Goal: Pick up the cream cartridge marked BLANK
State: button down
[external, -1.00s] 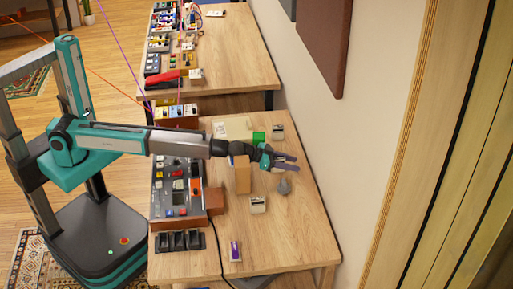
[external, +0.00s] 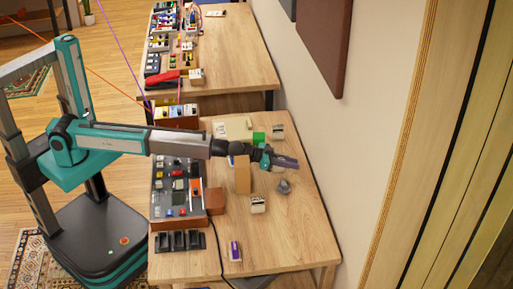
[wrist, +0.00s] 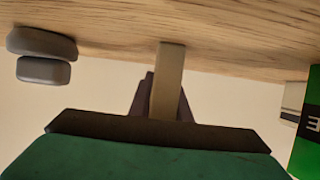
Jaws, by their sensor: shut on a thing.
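My gripper (external: 287,162) reaches over the right part of the near table, toward the wall, with its fingers brought together. In the wrist view a narrow cream piece (wrist: 168,80) stands between the dark fingers, seen nearly edge-on. It looks like a cream cartridge held by my gripper (wrist: 165,105). No marking on it can be read, and the external view does not show it clearly. Other cream pieces with dark labels sit on the table, one behind the gripper (external: 277,131) and one in front (external: 257,204). Their labels are too small to read.
A grey object (external: 284,187) lies just below the gripper; grey rounded shapes (wrist: 40,55) show in the wrist view. A purple-marked piece (external: 235,250) lies near the front edge.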

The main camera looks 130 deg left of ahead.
jog(key=shift+r, duration=0.15)
notch_tip(320, 180, up, 10)
dwell(0.7)
